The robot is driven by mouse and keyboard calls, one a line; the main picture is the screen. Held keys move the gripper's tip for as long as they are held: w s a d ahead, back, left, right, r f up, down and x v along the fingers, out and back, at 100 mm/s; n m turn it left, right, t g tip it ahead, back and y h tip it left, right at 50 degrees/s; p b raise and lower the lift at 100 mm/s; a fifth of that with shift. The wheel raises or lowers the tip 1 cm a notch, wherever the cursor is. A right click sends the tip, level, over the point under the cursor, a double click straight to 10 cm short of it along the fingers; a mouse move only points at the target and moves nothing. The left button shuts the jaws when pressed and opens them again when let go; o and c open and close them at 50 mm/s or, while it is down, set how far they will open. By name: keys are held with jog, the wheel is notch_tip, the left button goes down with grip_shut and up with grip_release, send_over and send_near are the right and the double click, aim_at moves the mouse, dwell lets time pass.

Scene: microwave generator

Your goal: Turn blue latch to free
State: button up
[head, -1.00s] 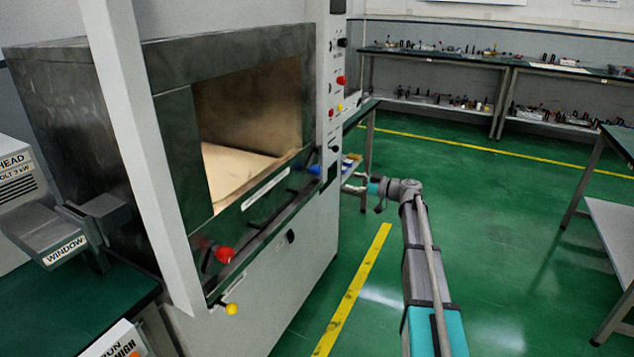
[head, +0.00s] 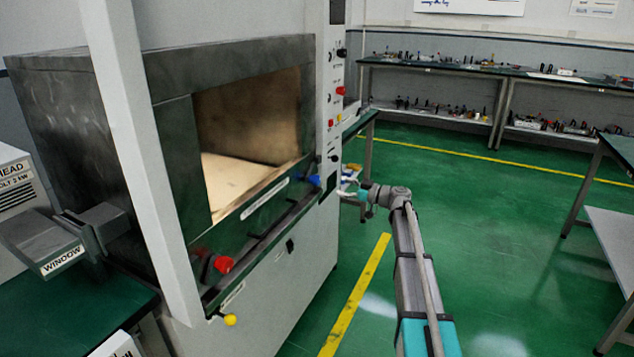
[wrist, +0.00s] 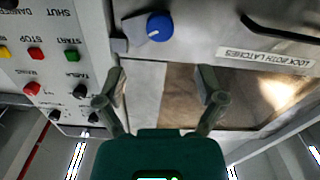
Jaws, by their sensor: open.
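The blue latch (head: 314,180) sits at the right end of the oven's lower front edge, beside the control column. In the wrist view its round blue knob (wrist: 160,26) is near the top centre, next to a grey block. My gripper (head: 349,187) is just right of the latch in the head view, small and apart from it. In the wrist view my gripper (wrist: 161,85) is open and empty, its two fingers spread below the blue knob.
A red knob (head: 224,264) and a yellow knob (head: 230,320) are at the oven's left end. The control column (head: 330,90) carries several buttons beside the blue latch. A label (wrist: 265,62) reads "LOCK BOTH LATCHES". Green floor is clear right of my arm.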

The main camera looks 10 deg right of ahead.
aim_at(319, 181)
jog(key=x, duration=1)
jog(key=shift+c, duration=0.3)
jog(key=c, duration=1.1)
